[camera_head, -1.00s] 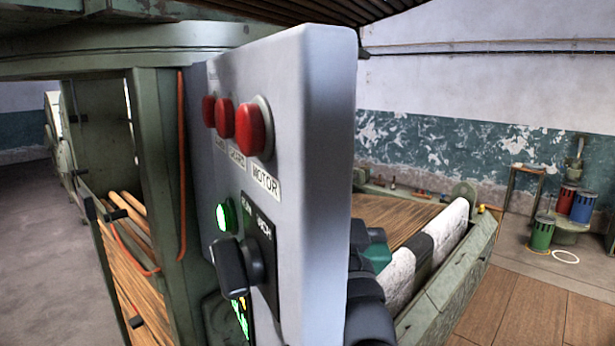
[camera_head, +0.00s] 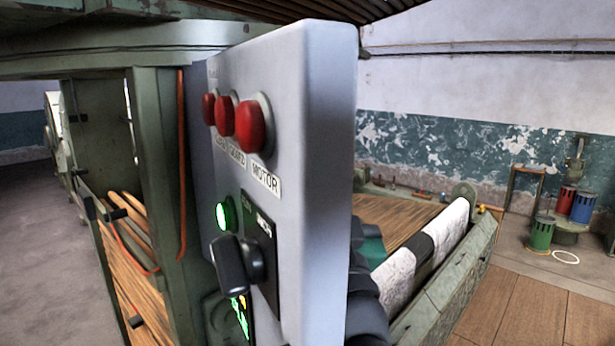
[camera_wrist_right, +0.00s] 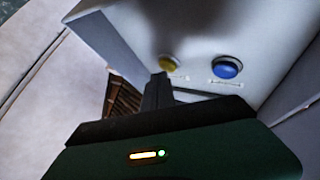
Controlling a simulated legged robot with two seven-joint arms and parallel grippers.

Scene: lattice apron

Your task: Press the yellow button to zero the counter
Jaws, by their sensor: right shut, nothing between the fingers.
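The yellow button (camera_wrist_right: 170,62) shows in the right wrist view on a pale grey face of a box, beside a blue button (camera_wrist_right: 227,68). A small label sits below each button. My right gripper (camera_wrist_right: 160,80) is shut and empty. Its dark fingertips overlap the lower left edge of the yellow button in the picture; I cannot tell whether they touch it. The head view does not show the yellow button or the fingertips. My left gripper is in neither view.
In the head view a grey control box (camera_head: 330,150) fills the middle. It carries red buttons, including the MOTOR button (camera_head: 255,125), a green lamp (camera_head: 225,215) and a black protruding switch (camera_head: 237,263). A roll of white and black cloth (camera_head: 425,255) lies behind it.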

